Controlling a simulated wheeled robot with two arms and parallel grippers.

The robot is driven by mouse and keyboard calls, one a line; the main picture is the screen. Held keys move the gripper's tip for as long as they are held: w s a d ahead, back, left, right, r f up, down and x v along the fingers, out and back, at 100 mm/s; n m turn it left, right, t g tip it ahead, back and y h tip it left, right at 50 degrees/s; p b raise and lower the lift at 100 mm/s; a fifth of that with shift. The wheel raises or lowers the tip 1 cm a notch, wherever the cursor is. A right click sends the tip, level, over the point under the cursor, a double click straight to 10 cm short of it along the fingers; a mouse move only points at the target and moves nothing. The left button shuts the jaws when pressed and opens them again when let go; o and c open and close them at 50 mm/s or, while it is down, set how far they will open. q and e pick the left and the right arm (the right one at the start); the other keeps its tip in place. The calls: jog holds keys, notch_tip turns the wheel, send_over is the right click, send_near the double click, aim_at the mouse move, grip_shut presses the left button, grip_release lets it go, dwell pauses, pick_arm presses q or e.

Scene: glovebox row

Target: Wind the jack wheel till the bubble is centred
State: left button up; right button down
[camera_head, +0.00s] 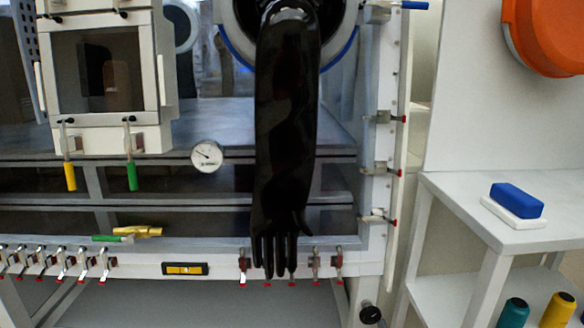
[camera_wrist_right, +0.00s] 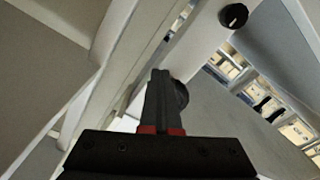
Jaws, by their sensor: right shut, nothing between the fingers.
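The spirit level (camera_head: 185,268), a yellow vial in a dark frame, is on the white front rail of the glovebox; its bubble is too small to place. A round black knob (camera_head: 370,312), possibly the jack wheel, shows low by the glovebox's right leg. In the right wrist view, my right gripper (camera_wrist_right: 160,76) is shut and empty, its dark fingers pointing up the picture. A dark round wheel (camera_wrist_right: 182,93) shows partly behind the fingers; contact cannot be told. A black knob (camera_wrist_right: 233,16) is farther off at upper right. No gripper is clear in the head view.
A long black glove (camera_head: 287,130) hangs from the port over the front rail. Red-tipped clamps (camera_head: 316,264) line the rail. At right, a white shelf unit (camera_head: 455,197) holds a blue block (camera_head: 517,200) and spools (camera_head: 557,310).

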jog(key=shift+a+f+b, duration=0.1)
jog(key=shift+a+b, duration=0.05)
jog(key=shift+b, duration=0.15)
jog(key=shift+a+f+b, duration=0.55)
jog(key=shift+a+b, duration=0.2)
jog(key=shift+a, duration=0.05)
jog(key=shift+a, duration=0.55)
jog(key=shift+f, duration=0.1)
jog(key=s, duration=0.6)
jog(key=shift+d+f, duration=0.15)
jog(key=shift+f, duration=0.2)
